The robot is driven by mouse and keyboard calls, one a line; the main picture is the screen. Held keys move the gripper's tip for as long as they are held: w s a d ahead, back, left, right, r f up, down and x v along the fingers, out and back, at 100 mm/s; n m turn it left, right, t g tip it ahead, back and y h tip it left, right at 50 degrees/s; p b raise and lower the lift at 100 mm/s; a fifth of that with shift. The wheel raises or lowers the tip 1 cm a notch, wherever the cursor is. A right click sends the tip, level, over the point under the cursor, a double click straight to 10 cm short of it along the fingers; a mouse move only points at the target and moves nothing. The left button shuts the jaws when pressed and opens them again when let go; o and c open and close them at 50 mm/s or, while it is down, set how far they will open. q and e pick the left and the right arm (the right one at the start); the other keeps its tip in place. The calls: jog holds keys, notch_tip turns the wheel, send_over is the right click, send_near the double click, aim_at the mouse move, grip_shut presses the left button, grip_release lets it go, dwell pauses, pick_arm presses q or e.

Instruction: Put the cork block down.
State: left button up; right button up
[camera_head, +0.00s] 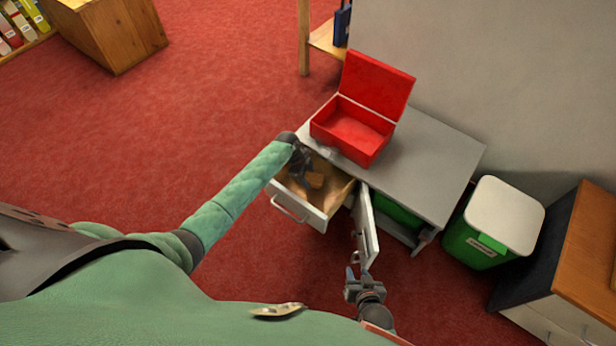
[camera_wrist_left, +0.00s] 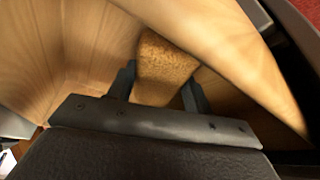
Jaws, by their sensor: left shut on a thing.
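The cork block (camera_wrist_left: 165,62) is a speckled brown block between the fingers of my left gripper (camera_wrist_left: 160,92). In the head view the cork block (camera_head: 315,180) shows at the tip of my left gripper (camera_head: 305,175), within the open drawer (camera_head: 318,219). The wrist view shows the drawer's pale wooden inside around the block. I cannot tell whether the block touches the drawer bottom. My right gripper (camera_head: 355,274) is at the lower edge of the open cabinet door (camera_head: 366,232); its finger gap is too small to make out.
An open, empty-looking red box (camera_head: 346,130) stands on the grey cabinet top (camera_head: 425,160), just above the drawer. The right part of the top is clear. A green bin (camera_head: 470,247) with a white lid (camera_head: 503,215) stands to the right, beside a wood-topped cabinet (camera_head: 590,250).

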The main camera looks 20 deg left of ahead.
aim_at(308, 177)
pick_arm(q)
jog(key=shift+f, duration=0.1)
jog(key=o, duration=1)
jog(key=shift+c, duration=0.2)
pick_arm(e)
jog(key=shift+r, duration=0.1)
jog(key=shift+s, duration=0.1)
pick_arm(q)
jog(key=shift+a+r, duration=0.1)
jog(key=shift+r, duration=0.25)
jog(key=v, duration=0.3)
jog(key=p+v, duration=0.1)
jog(key=v, duration=0.7)
jog(key=shift+r, duration=0.2)
pick_arm(e)
jog(key=s+f+g, duration=0.2)
jog(key=s+f, duration=0.2)
jog(key=s, duration=0.1)
jog(key=shift+d+f, duration=0.25)
pick_arm(q)
jog(key=shift+a, duration=0.15)
